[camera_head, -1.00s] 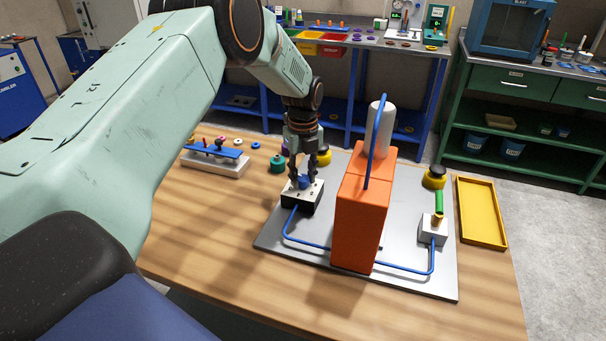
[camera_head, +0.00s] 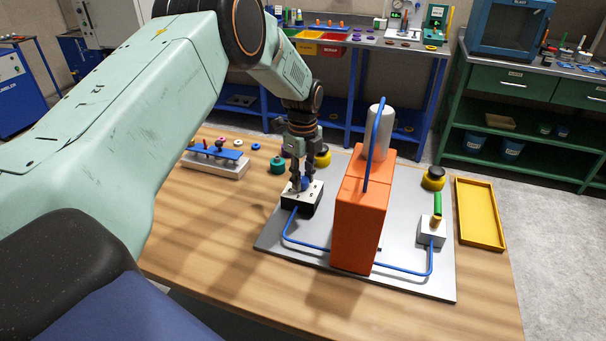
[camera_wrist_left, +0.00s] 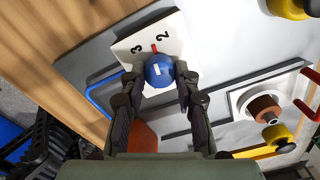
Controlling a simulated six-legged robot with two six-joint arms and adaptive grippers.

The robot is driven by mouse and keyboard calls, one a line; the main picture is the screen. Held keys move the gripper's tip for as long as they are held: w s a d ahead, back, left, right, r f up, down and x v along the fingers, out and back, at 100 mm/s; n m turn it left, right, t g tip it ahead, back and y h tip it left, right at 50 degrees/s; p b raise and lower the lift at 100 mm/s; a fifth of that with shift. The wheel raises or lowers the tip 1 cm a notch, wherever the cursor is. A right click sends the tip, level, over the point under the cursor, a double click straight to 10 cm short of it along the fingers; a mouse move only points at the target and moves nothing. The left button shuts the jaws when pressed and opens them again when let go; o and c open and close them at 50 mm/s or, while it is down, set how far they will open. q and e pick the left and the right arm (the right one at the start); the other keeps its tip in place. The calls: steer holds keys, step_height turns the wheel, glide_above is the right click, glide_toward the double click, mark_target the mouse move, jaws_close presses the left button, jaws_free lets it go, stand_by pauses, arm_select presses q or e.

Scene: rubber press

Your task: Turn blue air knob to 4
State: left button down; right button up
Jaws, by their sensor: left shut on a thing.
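The blue air knob (camera_wrist_left: 158,72) sits on a white dial plate (camera_wrist_left: 143,46) on a black block (camera_head: 299,207). In the left wrist view the knob has a short white line on top. A red mark at its upper edge lies between the printed numbers 3 and 2; the 4 is not visible. My left gripper (camera_head: 303,182) points down from above and is shut on the knob. In the head view its fingers partly hide the knob. My right gripper is not in view.
An orange press body (camera_head: 358,225) with a grey cylinder (camera_head: 379,130) stands right of the knob on a grey baseplate (camera_head: 315,261). Blue tubes run along the plate. A yellow tray (camera_head: 480,240) lies at the right. The front of the table is clear.

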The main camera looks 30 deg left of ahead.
mark_target(303, 179)
arm_select(q)
steer(key=n+p, duration=0.1)
steer(key=n, duration=0.4)
steer(key=shift+w+r+n, duration=0.1)
steer(key=shift+r+n, duration=0.05)
steer(key=shift+n, duration=0.15)
steer(key=n, duration=0.4)
steer(key=shift+n+p, duration=0.3)
steer(key=shift+p, duration=0.05)
steer(key=n, duration=0.5)
steer(key=shift+p, duration=0.4)
steer(key=shift+n, duration=2.4)
steer(key=c, duration=1)
jaws_free()
step_height(303, 179, up, 12)
steer(key=shift+f, duration=0.1)
steer(key=shift+f, duration=0.1)
